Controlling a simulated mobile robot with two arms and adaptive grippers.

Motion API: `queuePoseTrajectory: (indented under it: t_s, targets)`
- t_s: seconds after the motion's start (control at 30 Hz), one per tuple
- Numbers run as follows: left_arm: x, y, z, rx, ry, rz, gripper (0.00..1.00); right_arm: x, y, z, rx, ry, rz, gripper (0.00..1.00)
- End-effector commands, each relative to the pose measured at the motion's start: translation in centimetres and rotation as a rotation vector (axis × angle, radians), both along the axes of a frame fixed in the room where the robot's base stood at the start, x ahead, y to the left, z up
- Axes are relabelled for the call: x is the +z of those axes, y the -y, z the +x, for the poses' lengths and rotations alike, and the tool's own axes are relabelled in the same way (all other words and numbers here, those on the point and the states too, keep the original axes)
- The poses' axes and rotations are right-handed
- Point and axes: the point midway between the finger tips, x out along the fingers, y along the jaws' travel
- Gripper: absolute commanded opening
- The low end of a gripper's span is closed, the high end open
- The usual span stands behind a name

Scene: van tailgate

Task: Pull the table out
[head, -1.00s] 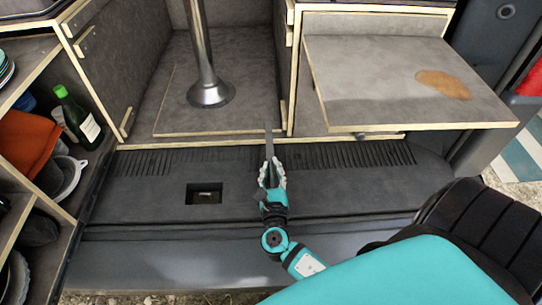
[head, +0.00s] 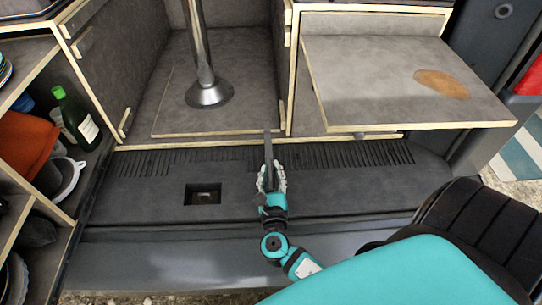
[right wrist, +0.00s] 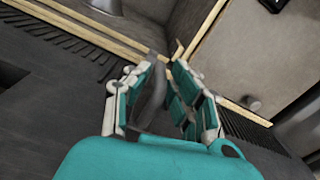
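A grey tabletop (head: 390,75) with pale edges and a brown stain juts out at the right in the head view. Its underside shows in the right wrist view (right wrist: 255,50). A small knob (head: 359,135) sits below its front edge. My right gripper (head: 270,178) is above the dark sill, left of and below the tabletop. A dark narrow bar (right wrist: 152,95) stands between its fingers, close to the left one; a gap shows beside the other finger, so the gripper looks open. What the bar belongs to is unclear. My left gripper is not in view.
A metal pole (head: 200,50) stands on a grey floor board (head: 165,110) at the back. Open shelves at the left hold a green bottle (head: 75,117), an orange cloth (head: 25,145) and crockery. The ribbed sill (head: 340,190) is clear around the gripper.

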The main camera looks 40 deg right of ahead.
Motion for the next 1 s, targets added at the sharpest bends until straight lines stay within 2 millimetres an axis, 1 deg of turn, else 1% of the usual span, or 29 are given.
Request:
queuePoseTrajectory:
  t_s: [0.17,0.4,0.5,0.7,1.0]
  targets:
    - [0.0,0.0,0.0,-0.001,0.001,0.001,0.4,-0.1,-1.6,-2.7,0.001,-0.005,0.003,0.22]
    - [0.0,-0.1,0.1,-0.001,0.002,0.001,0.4,-0.1,-4.3,-7.2,0.0,-0.005,0.002,0.22]
    - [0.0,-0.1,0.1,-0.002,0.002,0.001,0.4,0.0,-5.1,-8.6,-0.001,-0.003,0.002,0.22]
    - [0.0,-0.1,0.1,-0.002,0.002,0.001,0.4,0.0,-5.9,-10.0,-0.002,-0.001,0.001,0.22]
    - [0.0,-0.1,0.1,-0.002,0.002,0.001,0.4,0.0,-6.0,-10.1,-0.002,0.0,0.001,0.22]
